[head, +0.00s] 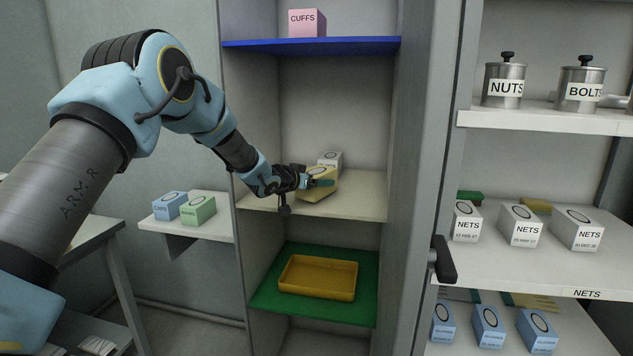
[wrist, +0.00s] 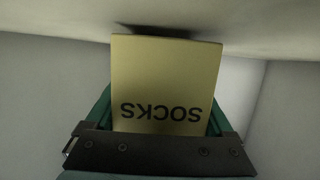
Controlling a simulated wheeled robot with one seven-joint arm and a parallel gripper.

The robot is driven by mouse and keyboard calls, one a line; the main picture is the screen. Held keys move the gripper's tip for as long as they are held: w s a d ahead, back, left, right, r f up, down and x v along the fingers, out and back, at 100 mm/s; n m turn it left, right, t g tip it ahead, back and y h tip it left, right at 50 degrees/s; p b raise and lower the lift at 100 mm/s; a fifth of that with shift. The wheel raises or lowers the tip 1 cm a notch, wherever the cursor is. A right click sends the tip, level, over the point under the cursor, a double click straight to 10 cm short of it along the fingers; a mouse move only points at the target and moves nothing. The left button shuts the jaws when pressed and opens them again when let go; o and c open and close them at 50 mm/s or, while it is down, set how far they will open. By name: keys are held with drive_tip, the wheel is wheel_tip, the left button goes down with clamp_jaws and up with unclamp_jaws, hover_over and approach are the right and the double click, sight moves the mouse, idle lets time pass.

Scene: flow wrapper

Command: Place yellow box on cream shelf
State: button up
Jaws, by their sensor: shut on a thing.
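The yellow box (head: 318,191) is at the cream shelf (head: 362,204) in the middle of the tall cabinet. My gripper (head: 322,183) is shut on it. In the wrist view the yellow box (wrist: 165,75) fills the space between the green fingers of my gripper (wrist: 160,115), and its label SOCKS reads upside down. Its far edge is close to a pale surface with a dark shadow there. I cannot tell for sure whether the box touches the shelf. Part of the box is hidden by my gripper in the head view.
A blue shelf (head: 350,46) with a pink CUFFS box (head: 307,23) is above. A green shelf (head: 365,300) with a yellow tray (head: 318,293) is below. The cream shelf's right part is clear.

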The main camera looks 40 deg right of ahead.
drive_tip(key=shift+f, duration=0.25)
drive_tip(key=o, duration=1.2)
drive_tip(key=shift+f, duration=0.1)
drive_tip(key=shift+c, duration=0.2)
drive_tip(key=b+v, duration=0.4)
drive_tip(key=v, duration=0.8)
